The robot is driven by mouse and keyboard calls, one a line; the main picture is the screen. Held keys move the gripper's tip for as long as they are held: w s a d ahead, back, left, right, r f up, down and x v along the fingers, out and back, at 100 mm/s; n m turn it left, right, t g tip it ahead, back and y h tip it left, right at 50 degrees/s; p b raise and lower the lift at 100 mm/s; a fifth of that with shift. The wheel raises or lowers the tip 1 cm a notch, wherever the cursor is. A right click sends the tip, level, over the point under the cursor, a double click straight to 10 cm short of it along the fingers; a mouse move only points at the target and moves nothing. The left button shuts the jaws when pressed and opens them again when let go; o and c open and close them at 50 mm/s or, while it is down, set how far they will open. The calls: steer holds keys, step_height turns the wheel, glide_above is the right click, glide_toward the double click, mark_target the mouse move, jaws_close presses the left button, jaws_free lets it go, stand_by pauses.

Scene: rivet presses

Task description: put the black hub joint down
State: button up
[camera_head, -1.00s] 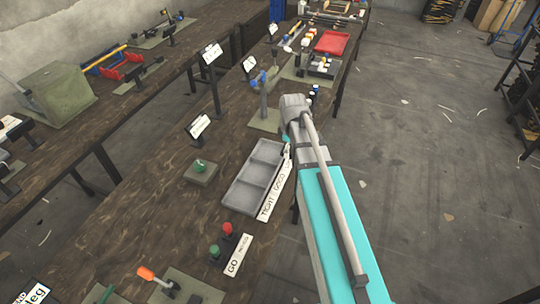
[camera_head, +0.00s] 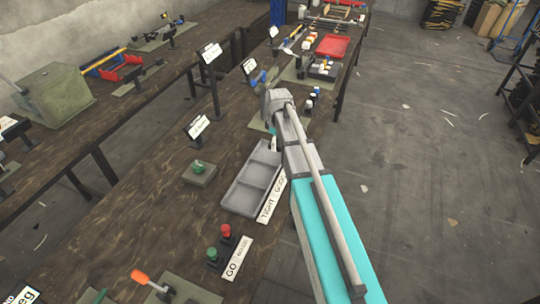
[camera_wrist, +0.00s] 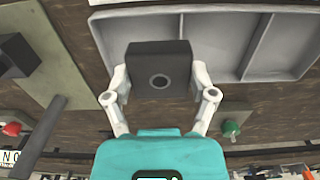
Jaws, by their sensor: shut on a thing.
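The black hub joint (camera_wrist: 158,62) is a dark block with a round hole in its face, seen in the wrist view. My gripper (camera_wrist: 160,80) is shut on it, with one pale finger on each side. The grey divided tray (camera_wrist: 225,45) lies behind the block in that view, and the block overlaps its near wall. I cannot tell the height of the block above the bench. In the head view, the grey tray (camera_head: 238,204) is on the bench beside my arm; the gripper and hub joint are hidden there.
A green knob on a plate (camera_head: 199,170) stands left of the tray. Red and green buttons (camera_head: 225,231) stand near it, by a GO label (camera_head: 236,260). A sign on a stand (camera_head: 198,127) rises behind. A red tray (camera_head: 332,46) lies far along the bench.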

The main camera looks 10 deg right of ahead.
steer(key=b, duration=0.5)
glide_above(270, 155)
steer(key=s, duration=0.1)
steer(key=shift+f, duration=2.55)
steer(key=shift+f, duration=0.1)
steer(key=shift+w+f+b, duration=0.4)
steer(key=shift+f, duration=0.1)
steer(key=shift+f+b, duration=1.35)
steer(key=shift+f, duration=0.05)
steer(key=shift+f, duration=0.1)
steer(key=o, duration=1)
steer(key=shift+o, duration=0.2)
step_height(270, 155, up, 12)
steer(key=p, duration=1.2)
